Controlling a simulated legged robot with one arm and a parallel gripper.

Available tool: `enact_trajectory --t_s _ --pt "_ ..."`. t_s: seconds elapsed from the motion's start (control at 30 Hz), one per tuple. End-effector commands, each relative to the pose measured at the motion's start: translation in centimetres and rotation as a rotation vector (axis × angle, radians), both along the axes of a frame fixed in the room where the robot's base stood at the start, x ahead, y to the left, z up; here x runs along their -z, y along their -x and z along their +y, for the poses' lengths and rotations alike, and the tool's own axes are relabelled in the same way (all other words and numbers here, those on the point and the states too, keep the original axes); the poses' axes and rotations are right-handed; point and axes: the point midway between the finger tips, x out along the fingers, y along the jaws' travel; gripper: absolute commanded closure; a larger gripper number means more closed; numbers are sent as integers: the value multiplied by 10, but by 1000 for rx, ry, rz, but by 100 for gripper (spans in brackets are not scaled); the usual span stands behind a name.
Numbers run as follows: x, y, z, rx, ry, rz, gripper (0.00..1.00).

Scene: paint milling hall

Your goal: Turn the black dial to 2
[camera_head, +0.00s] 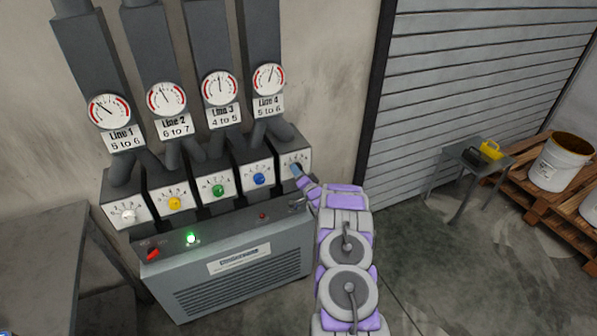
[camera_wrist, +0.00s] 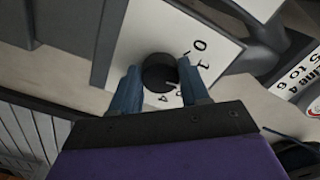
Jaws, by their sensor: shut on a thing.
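The black dial (camera_wrist: 157,73) sits on a white scale plate (camera_wrist: 190,38) in the wrist view. The figures 0, 1 and 4 show on the plate; a finger partly covers the others. I cannot tell clearly which figure the dial points to. My gripper (camera_wrist: 160,88) has one blue finger on each side of the dial and is shut on it. In the head view my gripper (camera_head: 297,172) is at the rightmost box (camera_head: 291,159) of the row and hides the dial there.
White (camera_head: 128,215), yellow (camera_head: 175,203), green (camera_head: 218,191) and blue (camera_head: 259,179) dials line up to the left, under round gauges. The grey cabinet (camera_head: 235,268) below has a lit green lamp (camera_head: 191,238) and a red switch (camera_head: 153,254). Floor at right is clear before a small stand (camera_head: 470,160).

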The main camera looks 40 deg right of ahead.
Motion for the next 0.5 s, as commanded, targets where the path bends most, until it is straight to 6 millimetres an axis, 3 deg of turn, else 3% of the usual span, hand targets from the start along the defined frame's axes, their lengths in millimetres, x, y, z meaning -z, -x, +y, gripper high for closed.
enact_trajectory --t_s 0.5 --pt "1 2 -3 8 -109 -24 85"
